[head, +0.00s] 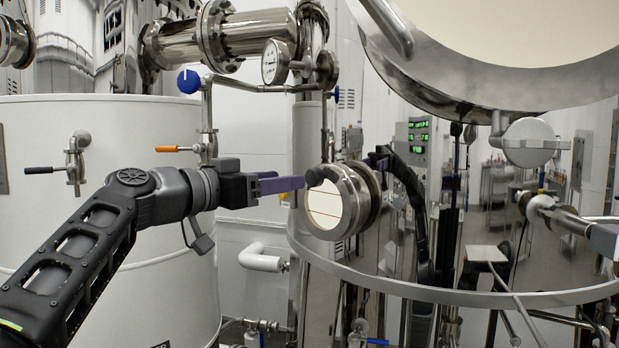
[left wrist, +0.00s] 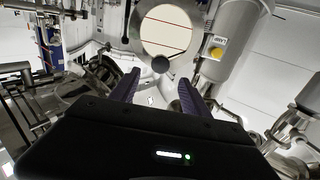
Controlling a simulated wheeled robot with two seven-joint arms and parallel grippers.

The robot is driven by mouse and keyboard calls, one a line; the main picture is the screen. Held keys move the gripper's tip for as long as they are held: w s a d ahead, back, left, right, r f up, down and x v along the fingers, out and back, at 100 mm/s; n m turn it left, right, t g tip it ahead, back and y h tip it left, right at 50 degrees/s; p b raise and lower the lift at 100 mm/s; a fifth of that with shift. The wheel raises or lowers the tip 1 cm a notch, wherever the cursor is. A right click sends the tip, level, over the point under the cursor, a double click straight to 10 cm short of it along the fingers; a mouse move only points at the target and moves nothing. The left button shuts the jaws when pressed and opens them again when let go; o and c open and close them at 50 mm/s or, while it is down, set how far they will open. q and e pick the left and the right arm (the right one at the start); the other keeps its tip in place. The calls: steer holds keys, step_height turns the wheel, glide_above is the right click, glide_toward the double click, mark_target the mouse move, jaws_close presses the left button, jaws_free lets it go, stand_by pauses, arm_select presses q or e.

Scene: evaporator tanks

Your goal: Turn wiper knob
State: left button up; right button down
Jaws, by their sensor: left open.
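The wiper knob (head: 315,177) is a small dark round knob at the upper left rim of the round sight glass (head: 324,211). In the left wrist view the knob (left wrist: 160,64) sits at the lower edge of the bright glass disc (left wrist: 167,32). My left gripper (head: 303,182) has purple fingers and points right at the knob, with its tips close to it. In the left wrist view the fingers (left wrist: 159,86) are apart, with nothing between them, and the knob lies just beyond the tips, roughly centred. Whether they touch it, I cannot tell. My right gripper is not in view.
The sight glass sticks out from a shiny steel tank (head: 470,240) with a curved rim, which mirrors a dark arm. A gauge (head: 275,62) and a blue ball handle (head: 188,81) are above. A white tank (head: 110,230) with an orange-handled valve (head: 167,149) stands behind my left arm.

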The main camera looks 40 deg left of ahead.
mark_target(311, 176)
arm_select(q)
steer(key=w, duration=0.2)
steer(key=w+p, duration=0.1)
steer(key=w, duration=0.1)
steer(key=w+d+p, duration=0.1)
steer(key=w, duration=0.1)
steer(key=shift+w+r, duration=0.1)
steer(key=shift+r, duration=0.05)
steer(key=shift+w+d+p, duration=0.1)
steer(key=shift+w+p, duration=0.3)
steer(key=shift+w, duration=0.25)
jaws_close()
